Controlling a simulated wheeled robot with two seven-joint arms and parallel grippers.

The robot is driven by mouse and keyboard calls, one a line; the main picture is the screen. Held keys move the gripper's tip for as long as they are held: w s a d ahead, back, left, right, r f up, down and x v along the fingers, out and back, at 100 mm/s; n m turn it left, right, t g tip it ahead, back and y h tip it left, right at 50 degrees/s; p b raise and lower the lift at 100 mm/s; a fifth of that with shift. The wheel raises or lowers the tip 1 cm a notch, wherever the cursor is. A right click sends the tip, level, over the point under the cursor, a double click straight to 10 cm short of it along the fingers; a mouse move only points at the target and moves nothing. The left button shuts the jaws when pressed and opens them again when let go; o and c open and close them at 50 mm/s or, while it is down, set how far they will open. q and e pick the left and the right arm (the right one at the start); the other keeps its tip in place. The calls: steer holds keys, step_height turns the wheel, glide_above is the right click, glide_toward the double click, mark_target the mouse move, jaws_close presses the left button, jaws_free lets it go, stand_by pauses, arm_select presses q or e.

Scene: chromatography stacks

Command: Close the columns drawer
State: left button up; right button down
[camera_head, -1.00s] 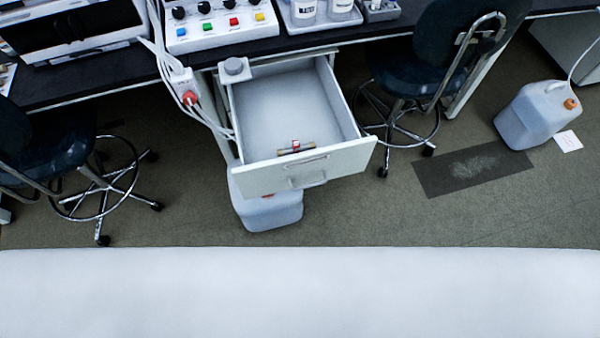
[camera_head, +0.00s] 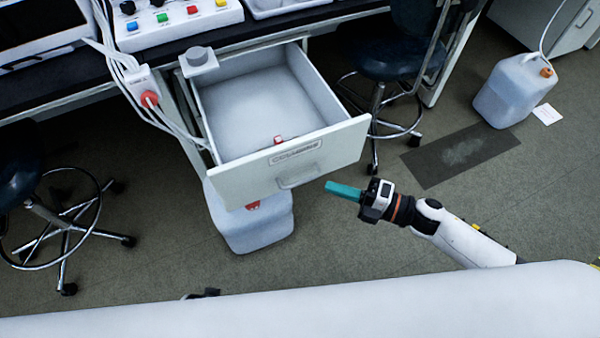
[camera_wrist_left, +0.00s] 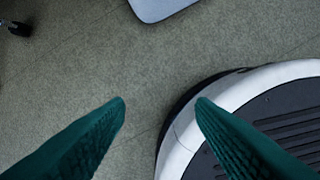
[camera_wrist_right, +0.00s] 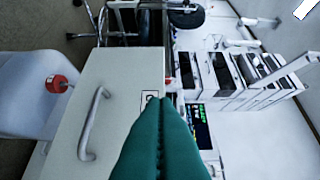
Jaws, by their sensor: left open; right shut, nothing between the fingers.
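The columns drawer (camera_head: 237,173) under the bench is pulled open. Its front carries a label and a handle (camera_head: 301,176), and a small red-capped item shows inside near the front. My right gripper (camera_head: 330,187) is shut and empty, a little in front of and to the right of the handle, apart from it. In the right wrist view the drawer front (camera_wrist_right: 115,90) and its handle (camera_wrist_right: 92,123) show beside the shut teal fingers (camera_wrist_right: 165,103). My left gripper (camera_wrist_left: 160,103) is open and empty over the floor; in the head view only a dark bit shows at the lower edge.
A white jug (camera_head: 250,218) with a red cap stands on the floor below the drawer. Stools stand left (camera_head: 60,215) and right (camera_head: 375,75) of it. Cables and a red plug (camera_head: 149,99) hang left of the drawer. Another jug (camera_head: 513,92) stands at right.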

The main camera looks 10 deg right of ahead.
glide_toward(272, 155)
steer(key=s+a, duration=0.1)
steer(key=a, duration=0.3)
steer(key=w, duration=0.1)
steer(key=w+a, duration=0.1)
steer(key=w, duration=0.1)
steer(key=shift+w, duration=0.3)
arm_select(q)
steer(key=shift+w+r, duration=0.2)
arm_select(e)
steer(key=shift+a, duration=0.1)
arm_select(q)
steer(key=shift+s, duration=0.15)
